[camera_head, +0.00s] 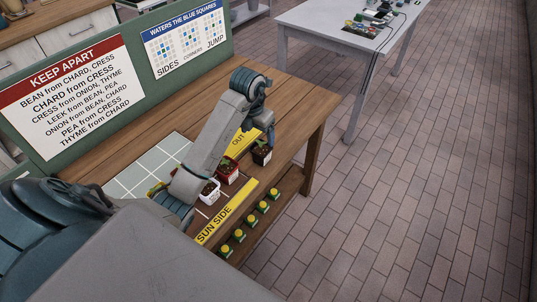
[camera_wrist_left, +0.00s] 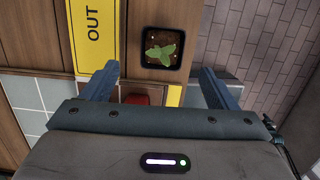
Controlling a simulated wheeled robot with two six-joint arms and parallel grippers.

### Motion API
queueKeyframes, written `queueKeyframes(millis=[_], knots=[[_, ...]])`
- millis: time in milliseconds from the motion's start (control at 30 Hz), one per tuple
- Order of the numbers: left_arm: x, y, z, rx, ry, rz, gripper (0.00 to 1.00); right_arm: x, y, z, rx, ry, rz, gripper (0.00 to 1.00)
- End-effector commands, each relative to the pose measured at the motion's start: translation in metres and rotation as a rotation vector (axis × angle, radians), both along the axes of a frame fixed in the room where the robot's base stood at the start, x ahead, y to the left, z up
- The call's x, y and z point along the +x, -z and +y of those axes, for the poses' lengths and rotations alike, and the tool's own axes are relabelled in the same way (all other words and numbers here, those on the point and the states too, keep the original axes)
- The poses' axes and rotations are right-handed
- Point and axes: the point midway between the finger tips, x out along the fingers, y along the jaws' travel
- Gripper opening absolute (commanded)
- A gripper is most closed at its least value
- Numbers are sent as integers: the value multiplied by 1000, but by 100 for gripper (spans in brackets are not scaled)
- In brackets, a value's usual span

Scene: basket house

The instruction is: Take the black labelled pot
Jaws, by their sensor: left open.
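The black pot (camera_head: 261,153) stands on the wooden bench near its right edge, just past the yellow OUT strip, with a green seedling in dark soil. No label on it can be read. In the left wrist view the black pot (camera_wrist_left: 147,60) is seen from above, ahead of the fingertips and roughly between their lines. My left gripper (camera_wrist_left: 160,80) is open and empty, its two blue fingers apart. In the head view my left gripper (camera_head: 264,128) is above the pot, partly hidden by its own wrist. My right gripper is not in view.
The yellow SUN SIDE strip (camera_head: 226,212) runs along the front. Several yellow-green items (camera_head: 251,222) line a lower ledge. A sign board (camera_head: 70,95) stands behind.

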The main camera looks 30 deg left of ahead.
Motion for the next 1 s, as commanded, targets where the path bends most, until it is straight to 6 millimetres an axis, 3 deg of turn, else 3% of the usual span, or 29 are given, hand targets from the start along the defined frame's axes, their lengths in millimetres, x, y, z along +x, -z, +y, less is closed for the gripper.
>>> queueKeyframes(millis=[133,400,733,1000], knots=[[2,26,0,0,-2,7,81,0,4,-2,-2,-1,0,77],[7,51,-1,-2,0,4,81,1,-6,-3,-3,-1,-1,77],[16,92,-4,-3,1,4,81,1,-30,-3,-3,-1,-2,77],[18,102,-4,-2,2,1,81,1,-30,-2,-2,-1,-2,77]])
